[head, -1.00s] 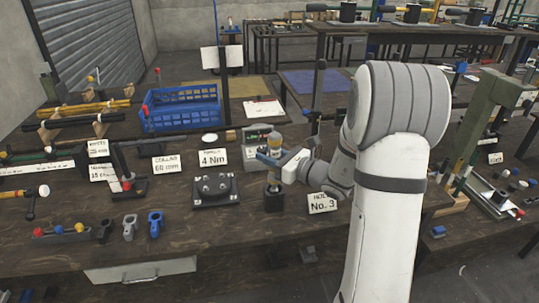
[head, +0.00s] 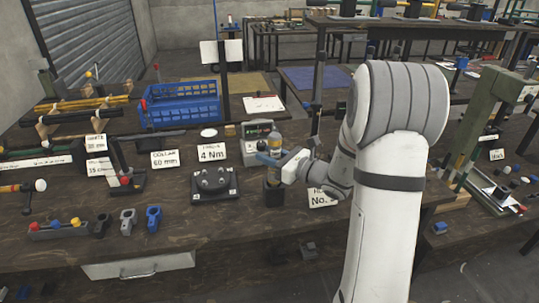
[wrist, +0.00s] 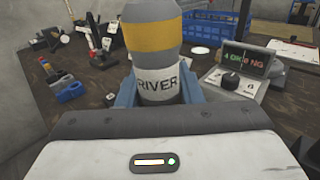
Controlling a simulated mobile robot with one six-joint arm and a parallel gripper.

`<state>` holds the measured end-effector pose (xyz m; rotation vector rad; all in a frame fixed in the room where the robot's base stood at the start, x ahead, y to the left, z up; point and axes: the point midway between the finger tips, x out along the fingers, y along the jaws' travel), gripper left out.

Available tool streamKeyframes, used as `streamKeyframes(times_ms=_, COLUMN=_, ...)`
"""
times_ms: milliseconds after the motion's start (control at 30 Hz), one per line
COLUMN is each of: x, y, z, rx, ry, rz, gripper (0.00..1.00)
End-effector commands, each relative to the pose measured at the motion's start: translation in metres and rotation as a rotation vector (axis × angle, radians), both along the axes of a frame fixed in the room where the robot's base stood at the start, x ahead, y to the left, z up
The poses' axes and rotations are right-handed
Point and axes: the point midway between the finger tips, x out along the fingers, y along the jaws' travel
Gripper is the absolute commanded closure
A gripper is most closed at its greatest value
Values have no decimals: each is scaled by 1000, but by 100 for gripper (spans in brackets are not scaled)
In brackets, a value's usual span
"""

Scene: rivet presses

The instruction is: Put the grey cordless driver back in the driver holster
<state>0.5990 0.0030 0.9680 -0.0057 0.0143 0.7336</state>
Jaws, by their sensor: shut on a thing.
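The grey cordless driver (head: 276,142) is upright, with a yellow band and a white band lettered DRIVER. It fills the middle of the wrist view (wrist: 160,42). My gripper (head: 270,160) has blue fingers and is shut on the driver around the white band. In the head view, a small dark block-like holder (head: 274,195), which looks like the driver holster, stands on the bench directly below the gripper. The driver's lower end meets or overlaps the holder's top in the picture. I cannot tell how far inside it is. The wrist view hides the holder.
A black fixture block (head: 214,184) stands close left, with a 4 Nm card (head: 212,152) behind it. A counter box with a display (wrist: 247,70) stands just behind the driver. A No. 3 card (head: 322,199) lies to the right. A blue crate (head: 180,104) is farther back.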

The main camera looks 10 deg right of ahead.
Motion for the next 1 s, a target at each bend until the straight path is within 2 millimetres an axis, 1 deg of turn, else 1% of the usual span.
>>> streamKeyframes(times_ms=467, x=0, y=0, z=-11, rx=1, ry=-2, rz=0, gripper=99)
streamKeyframes(times_ms=500, x=0, y=0, z=-10, rx=1, ry=-2, rz=0, gripper=65)
streamKeyframes(times_ms=700, x=0, y=0, z=-10, rx=0, ry=-1, rz=0, gripper=49)
streamKeyframes(times_ms=800, x=0, y=0, z=-11, rx=1, ry=-1, rz=0, gripper=42)
streamKeyframes(times_ms=1000, x=0, y=0, z=-12, rx=-1, ry=2, rz=0, gripper=42)
